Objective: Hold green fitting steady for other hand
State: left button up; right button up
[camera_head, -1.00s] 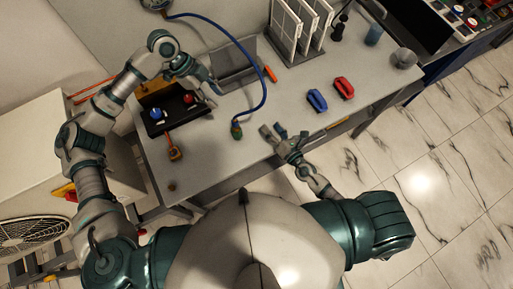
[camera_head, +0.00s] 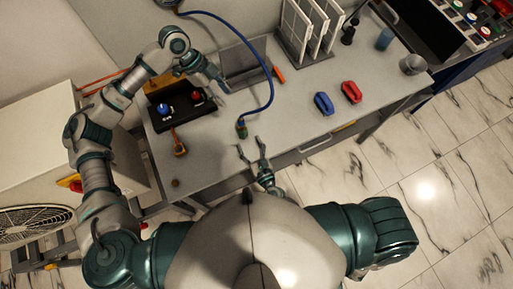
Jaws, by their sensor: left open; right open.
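The green fitting (camera_head: 242,131) is at the lower end of the blue hose (camera_head: 270,92), on the grey table. My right gripper (camera_head: 251,147) is open and empty at the table's front edge, just below the fitting in the picture. Its fingers point toward the fitting, with a small gap between them. My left gripper (camera_head: 222,86) is above the table, up and left of the fitting and clear of it. Its jaws are small in the picture; it appears open and empty.
A black box with blue and red knobs (camera_head: 179,108) stands on the left of the table (camera_head: 290,123). Blue (camera_head: 324,103) and red (camera_head: 351,92) clamp-like objects lie right. White panels (camera_head: 309,30) stand at the back.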

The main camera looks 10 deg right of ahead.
aim_at(244, 134)
jog(key=x, duration=0.8)
grip_shut()
dwell(1.0)
